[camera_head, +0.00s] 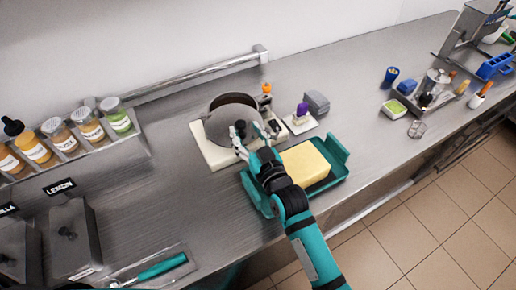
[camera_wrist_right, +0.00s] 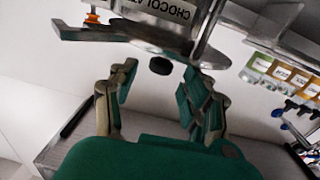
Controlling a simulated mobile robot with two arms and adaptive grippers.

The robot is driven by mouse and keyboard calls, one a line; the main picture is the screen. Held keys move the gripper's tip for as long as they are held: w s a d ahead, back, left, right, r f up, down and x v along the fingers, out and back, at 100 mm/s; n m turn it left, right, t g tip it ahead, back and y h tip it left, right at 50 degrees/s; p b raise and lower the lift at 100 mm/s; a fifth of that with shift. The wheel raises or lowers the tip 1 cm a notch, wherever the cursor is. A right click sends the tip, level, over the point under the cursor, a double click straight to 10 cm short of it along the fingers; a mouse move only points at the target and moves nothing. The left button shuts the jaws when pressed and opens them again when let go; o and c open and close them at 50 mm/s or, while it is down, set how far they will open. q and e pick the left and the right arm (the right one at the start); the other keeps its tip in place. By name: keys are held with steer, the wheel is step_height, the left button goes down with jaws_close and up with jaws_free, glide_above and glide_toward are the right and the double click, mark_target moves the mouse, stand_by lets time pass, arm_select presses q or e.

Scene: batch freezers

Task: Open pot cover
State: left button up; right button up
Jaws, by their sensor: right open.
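The pot is a round metal vessel on a cream base (camera_head: 206,151) near the back rail. Its grey round cover (camera_head: 221,122) faces my arm, with a dark curved edge showing behind it. A dark knob (camera_head: 240,125) sticks out from the cover. My right gripper (camera_head: 248,140) is open just in front of the cover. In the right wrist view the black knob (camera_wrist_right: 159,66) shows between and just beyond the open fingertips (camera_wrist_right: 158,88), apart from both. A chocolate label (camera_wrist_right: 165,10) shows above it. My left gripper is not in view.
A teal tray (camera_head: 338,150) with a yellow block (camera_head: 305,164) lies beside my right arm. A purple-topped item (camera_head: 302,109) and grey blocks (camera_head: 316,102) stand right of the pot. Labelled jars (camera_head: 90,127) stand at left. The counter's back right is partly clear.

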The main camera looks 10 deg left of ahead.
steer(key=v, duration=0.8)
steer(key=shift+s+d, duration=0.15)
